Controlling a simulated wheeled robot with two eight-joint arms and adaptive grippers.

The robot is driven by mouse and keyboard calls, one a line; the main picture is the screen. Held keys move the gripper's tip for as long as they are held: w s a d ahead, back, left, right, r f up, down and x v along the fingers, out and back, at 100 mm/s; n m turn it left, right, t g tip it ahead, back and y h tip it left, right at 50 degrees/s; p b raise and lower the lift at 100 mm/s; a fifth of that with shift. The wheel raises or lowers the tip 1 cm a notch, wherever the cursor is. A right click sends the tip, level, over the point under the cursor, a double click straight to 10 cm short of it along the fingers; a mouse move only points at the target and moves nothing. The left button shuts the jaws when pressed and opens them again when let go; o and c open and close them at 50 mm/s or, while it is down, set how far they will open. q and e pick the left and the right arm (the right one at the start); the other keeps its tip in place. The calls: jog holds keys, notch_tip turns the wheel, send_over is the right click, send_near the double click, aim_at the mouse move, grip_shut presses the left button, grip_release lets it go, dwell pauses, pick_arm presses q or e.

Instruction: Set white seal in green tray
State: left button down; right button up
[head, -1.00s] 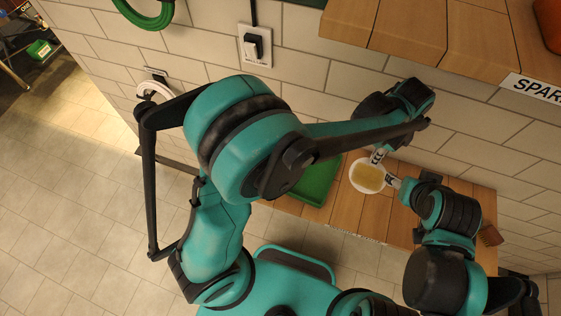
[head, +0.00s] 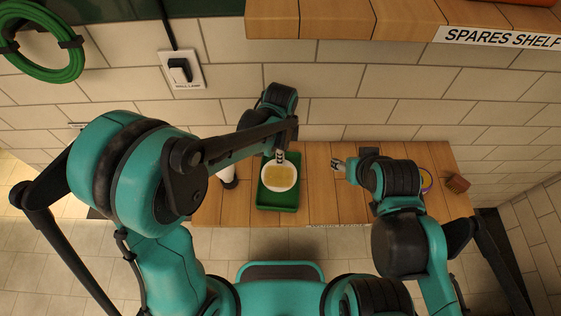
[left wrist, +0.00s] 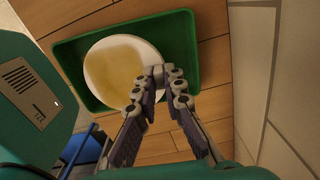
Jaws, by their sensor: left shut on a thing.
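The white seal (head: 292,185) is a round white piece with a yellowish middle. It is over the green tray (head: 277,206), within its outline; I cannot tell whether it touches the floor of the tray. My left gripper (head: 281,158) is shut on its far rim. In the left wrist view the fingertips (left wrist: 166,78) pinch the edge of the white seal (left wrist: 96,62), and the green tray (left wrist: 186,45) shows around it. My right gripper (head: 338,164) is apart from the seal, to the right of the tray, with its fingers spread and empty.
A wooden bench (head: 318,200) carries the tray. A white cylinder with a dark base (head: 228,178) stands left of the tray. A brown block (head: 457,184) and a yellow-purple round thing (head: 426,181) are at the right end. The spares shelf (head: 345,18) overhangs the back.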

pick_arm(q)
jog(key=shift+f+b, duration=0.35)
jog(key=shift+f, duration=1.55)
jog(key=shift+f, duration=0.1)
jog(key=c, duration=1.6)
grip_release()
